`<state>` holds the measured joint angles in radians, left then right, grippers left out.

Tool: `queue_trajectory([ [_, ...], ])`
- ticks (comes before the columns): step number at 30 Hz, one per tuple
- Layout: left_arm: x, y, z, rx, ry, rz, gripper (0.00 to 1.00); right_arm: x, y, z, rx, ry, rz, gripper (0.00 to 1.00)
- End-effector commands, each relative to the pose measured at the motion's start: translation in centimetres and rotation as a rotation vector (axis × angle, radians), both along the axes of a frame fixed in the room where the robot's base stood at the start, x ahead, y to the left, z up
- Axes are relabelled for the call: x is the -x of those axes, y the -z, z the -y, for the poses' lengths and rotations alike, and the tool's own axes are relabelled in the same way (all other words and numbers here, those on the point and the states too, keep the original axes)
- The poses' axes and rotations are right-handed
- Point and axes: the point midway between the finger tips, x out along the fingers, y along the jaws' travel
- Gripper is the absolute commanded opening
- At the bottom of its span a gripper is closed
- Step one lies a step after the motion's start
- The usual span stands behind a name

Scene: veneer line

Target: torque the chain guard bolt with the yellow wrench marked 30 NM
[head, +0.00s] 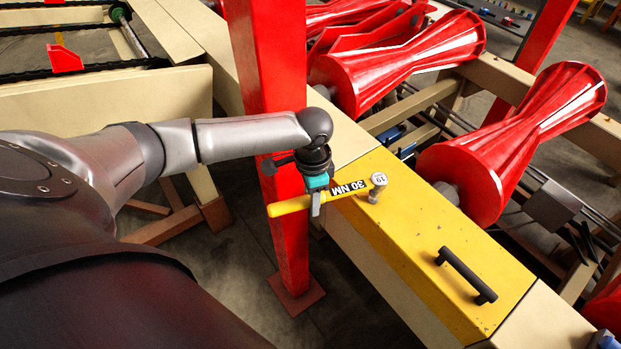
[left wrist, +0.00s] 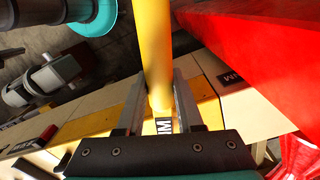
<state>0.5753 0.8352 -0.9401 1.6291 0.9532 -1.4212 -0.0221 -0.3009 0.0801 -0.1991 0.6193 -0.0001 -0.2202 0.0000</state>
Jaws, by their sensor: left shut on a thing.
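My left gripper (head: 317,204) is shut on the yellow handle of the wrench (head: 289,206). The wrench's black-and-white 30 NM label (head: 348,189) reads upside down in the head view. The wrench reaches right to the chain guard bolt (head: 374,195), near the far edge of the yellow chain guard (head: 430,240). A round white marked disc (head: 379,179) tops that end. I cannot tell whether the wrench is fully seated on the bolt. The handle also shows between the fingers in the left wrist view (left wrist: 156,60). My right gripper is not in view.
A red post (head: 270,60) stands close behind my left wrist. A black handle (head: 466,275) rises from the guard's near part. Red flared rollers (head: 510,140) lie beyond the guard. Beige frame beams surround the line, with open floor below the guard's left side.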

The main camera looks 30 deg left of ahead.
Motion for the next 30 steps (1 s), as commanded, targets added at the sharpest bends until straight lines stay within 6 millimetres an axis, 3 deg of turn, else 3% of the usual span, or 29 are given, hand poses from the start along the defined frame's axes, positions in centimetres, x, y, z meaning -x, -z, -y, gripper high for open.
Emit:
queue_trajectory([
  [2, 0.3, -0.5, 0.8, 0.004, -0.047, 0.003, 0.00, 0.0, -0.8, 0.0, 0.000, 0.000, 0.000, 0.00],
  [16, 2.5, 0.0, 4.9, 0.004, -0.334, 0.005, 0.00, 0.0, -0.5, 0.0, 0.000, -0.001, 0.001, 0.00],
  [30, 3.1, 0.1, 9.4, 0.004, -0.615, 0.004, 0.00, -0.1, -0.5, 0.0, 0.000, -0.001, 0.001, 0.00],
])
